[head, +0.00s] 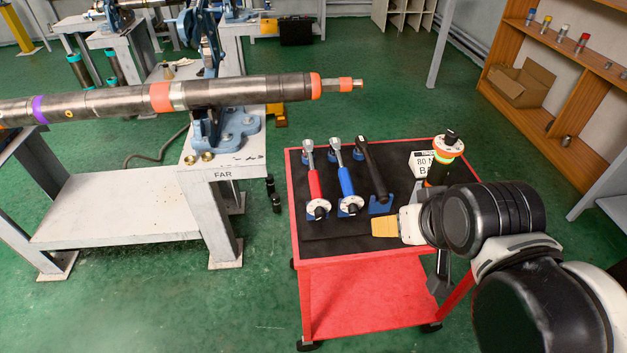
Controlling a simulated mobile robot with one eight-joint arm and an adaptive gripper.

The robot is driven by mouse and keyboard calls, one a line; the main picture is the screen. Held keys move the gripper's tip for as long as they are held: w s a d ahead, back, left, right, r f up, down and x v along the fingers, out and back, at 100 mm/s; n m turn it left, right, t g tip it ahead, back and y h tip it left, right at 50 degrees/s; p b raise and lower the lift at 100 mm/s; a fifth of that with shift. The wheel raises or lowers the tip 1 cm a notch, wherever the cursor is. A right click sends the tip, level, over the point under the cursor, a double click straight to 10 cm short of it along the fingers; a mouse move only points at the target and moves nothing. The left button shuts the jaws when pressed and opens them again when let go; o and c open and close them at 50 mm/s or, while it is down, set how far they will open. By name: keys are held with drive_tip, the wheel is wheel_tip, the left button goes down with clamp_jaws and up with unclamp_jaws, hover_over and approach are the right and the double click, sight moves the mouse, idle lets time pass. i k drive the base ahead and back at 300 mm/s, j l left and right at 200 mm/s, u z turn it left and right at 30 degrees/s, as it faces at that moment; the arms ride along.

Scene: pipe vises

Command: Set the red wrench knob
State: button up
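The red wrench (314,182) lies on the black top of the red cart, its metal head pointing away from me. Its knob (318,209), a pale disc with a dark centre, is at the near end. A blue wrench (346,180) and a black wrench (373,170) lie to its right. My gripper (384,227) shows tan fingertips over the cart's near right part, right of the red knob and apart from it. The fingers overlap from this angle, so their opening cannot be told. The knob's setting is too small to read.
The red cart (365,300) has a lower shelf. An upright black tool with orange and green rings and a partly hidden sign (421,162) stand at its right. A long pipe (120,102) is held in a blue vise (222,128) at left. A wooden shelf (545,60) stands at right.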

sight(319, 213)
drive_tip(key=j+z, duration=0.3)
drive_tip(key=z, duration=0.15)
drive_tip(key=j+z, duration=0.35)
drive_tip(key=z, duration=0.15)
